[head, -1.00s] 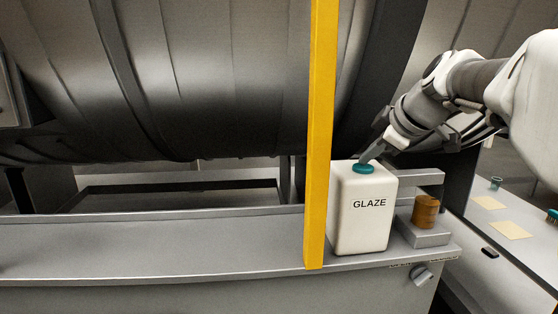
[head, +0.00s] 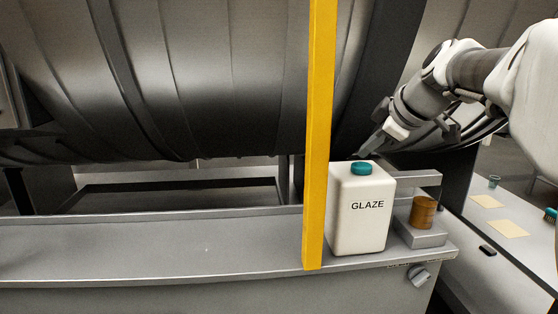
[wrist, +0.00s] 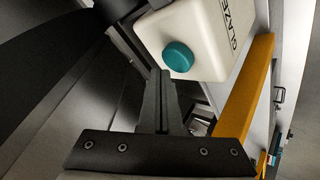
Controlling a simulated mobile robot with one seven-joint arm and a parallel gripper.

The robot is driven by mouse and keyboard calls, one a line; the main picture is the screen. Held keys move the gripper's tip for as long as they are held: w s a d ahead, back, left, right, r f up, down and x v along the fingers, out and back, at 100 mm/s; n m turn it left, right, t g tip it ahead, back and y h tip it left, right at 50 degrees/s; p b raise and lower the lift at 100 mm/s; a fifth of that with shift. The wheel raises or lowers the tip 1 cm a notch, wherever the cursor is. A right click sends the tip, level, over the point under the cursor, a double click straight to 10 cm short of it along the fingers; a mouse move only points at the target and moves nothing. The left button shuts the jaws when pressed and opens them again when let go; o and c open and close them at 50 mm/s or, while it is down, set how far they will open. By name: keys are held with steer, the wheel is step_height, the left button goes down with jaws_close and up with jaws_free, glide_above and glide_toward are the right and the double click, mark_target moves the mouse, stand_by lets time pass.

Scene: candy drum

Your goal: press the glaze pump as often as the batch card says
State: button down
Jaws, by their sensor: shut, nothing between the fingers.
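The white glaze bottle (head: 362,215), marked GLAZE, stands upright on the grey ledge, with a round teal pump top (head: 361,168). In the wrist view the pump top (wrist: 179,56) and part of the bottle (wrist: 207,32) show beside the fingers. My gripper (head: 363,152) is shut and empty. Its tips are just above and behind the pump top, apart from it. The gripper also shows in the wrist view (wrist: 160,78). No card with a readable count is in view.
A yellow post (head: 319,140) stands close to the left of the bottle. An orange-brown cylinder (head: 423,211) sits on a small block to the right. The large metal drum (head: 230,80) hangs behind. Pale sheets (head: 509,229) lie on the right-hand counter.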

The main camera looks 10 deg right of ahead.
mark_target(366, 167)
steer(key=shift+r+p, duration=1.55)
steer(key=shift+r, duration=0.95)
steer(key=s+a+r+m+h+p, duration=0.1)
steer(key=s+a+r+m+p, duration=0.25)
steer(key=s+a, duration=0.35)
steer(key=s+a+f+m+g+b, duration=0.1)
steer(key=s+f+m, duration=0.3)
steer(key=s+f, duration=0.5)
steer(key=s+a+f+m+g+b, duration=0.2)
steer(key=s+a+f+m, duration=0.1)
steer(key=s+f, duration=0.6)
step_height(366, 167, down, 4)
steer(key=shift+f+m+h+b, duration=0.25)
steer(key=shift+m+h+b, duration=0.1)
steer(key=shift+h, duration=0.05)
